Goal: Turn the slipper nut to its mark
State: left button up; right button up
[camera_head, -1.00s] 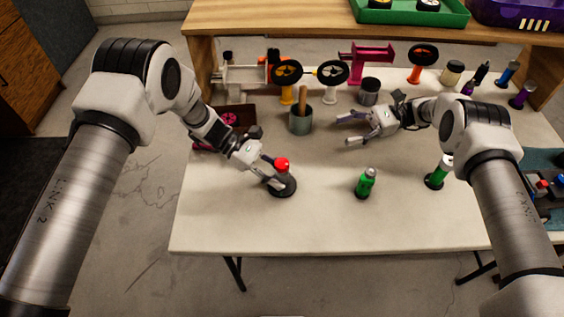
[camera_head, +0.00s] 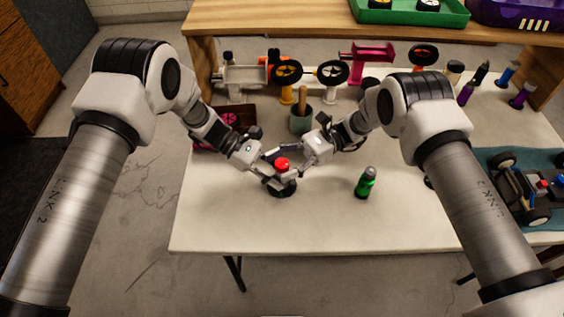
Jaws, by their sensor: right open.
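A small red-topped piece (camera_head: 282,164) on a round black base (camera_head: 284,190) stands near the left part of the white table; I take it for the slipper nut's assembly. My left gripper (camera_head: 273,177) reaches in from the left with its fingers at the piece, below the red top. Whether it grips is too small to tell. My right gripper (camera_head: 288,164) is open, its fingers reaching in from the right around or beside the red top. The fingers of both grippers overlap here and hide the piece's middle. No mark can be made out.
A green bottle (camera_head: 366,184) stands right of the grippers. A grey cup with a wooden handle (camera_head: 301,119) is just behind them. Wheels on stands and a pink holder (camera_head: 366,53) line the back. A car chassis (camera_head: 524,190) lies on a blue mat at right. The front table is clear.

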grip_shut()
jog(key=shift+m+t+y, duration=1)
jog(key=shift+m+t, duration=0.6)
jog(key=shift+t, duration=0.7)
grip_release()
jog(key=shift+d, duration=0.1)
jog(key=v, duration=1.1)
jog(key=shift+w+d, duration=0.15)
jog(key=shift+d, duration=0.25)
